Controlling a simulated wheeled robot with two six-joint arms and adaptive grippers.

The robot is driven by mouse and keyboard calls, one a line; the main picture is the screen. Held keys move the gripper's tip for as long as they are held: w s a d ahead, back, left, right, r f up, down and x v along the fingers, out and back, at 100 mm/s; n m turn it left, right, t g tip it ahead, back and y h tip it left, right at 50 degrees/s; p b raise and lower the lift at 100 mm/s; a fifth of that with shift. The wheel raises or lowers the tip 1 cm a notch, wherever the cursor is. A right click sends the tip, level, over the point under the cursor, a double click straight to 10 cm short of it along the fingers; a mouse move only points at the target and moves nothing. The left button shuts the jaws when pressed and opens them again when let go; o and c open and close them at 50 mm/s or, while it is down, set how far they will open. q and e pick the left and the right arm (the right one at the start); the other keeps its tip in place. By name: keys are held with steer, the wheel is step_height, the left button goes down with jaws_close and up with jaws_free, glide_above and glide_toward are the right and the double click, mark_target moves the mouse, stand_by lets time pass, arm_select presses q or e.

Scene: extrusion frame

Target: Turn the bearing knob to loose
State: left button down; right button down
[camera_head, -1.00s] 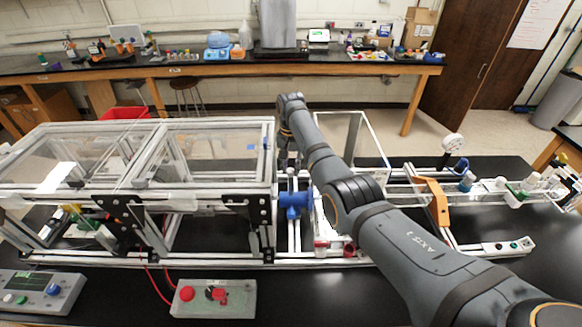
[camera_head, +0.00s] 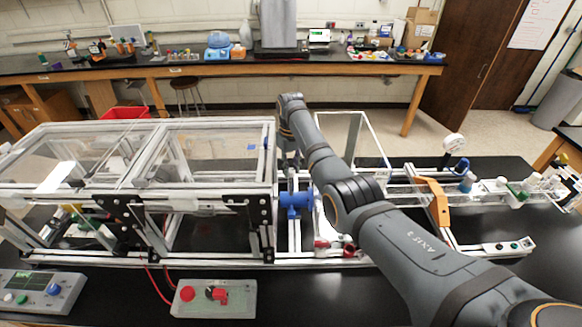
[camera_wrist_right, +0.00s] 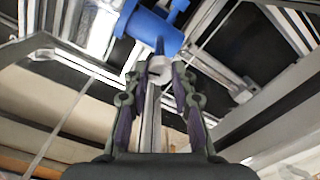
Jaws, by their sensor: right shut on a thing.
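A blue bearing housing (camera_head: 295,201) sits on the metal extrusion frame near the middle of the head view. It also shows at the top of the right wrist view (camera_wrist_right: 150,28). A small pale grey knob (camera_wrist_right: 160,72) is just below it there, with a blue pointed part beside it. My right gripper (camera_wrist_right: 161,76) has its two fingers on either side of the knob and is shut on it. In the head view my right arm reaches over the frame and its wrist hangs down behind the housing; the fingertips are hidden there. Any loose marking cannot be read. My left gripper is out of view.
A clear-walled enclosure (camera_head: 205,130) of extrusions stands left of the housing. A control box (camera_head: 214,298) with red knobs and a grey meter box (camera_head: 40,294) lie at the front. An orange bracket (camera_head: 434,202) stands to the right. Bars surround the gripper closely.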

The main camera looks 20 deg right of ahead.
mark_target(291, 170)
steer(key=shift+r+n, duration=0.15)
steer(key=shift+n, duration=0.25)
steer(key=c, duration=1.1)
jaws_free()
steer(key=shift+s, duration=0.1)
step_height(291, 170, up, 12)
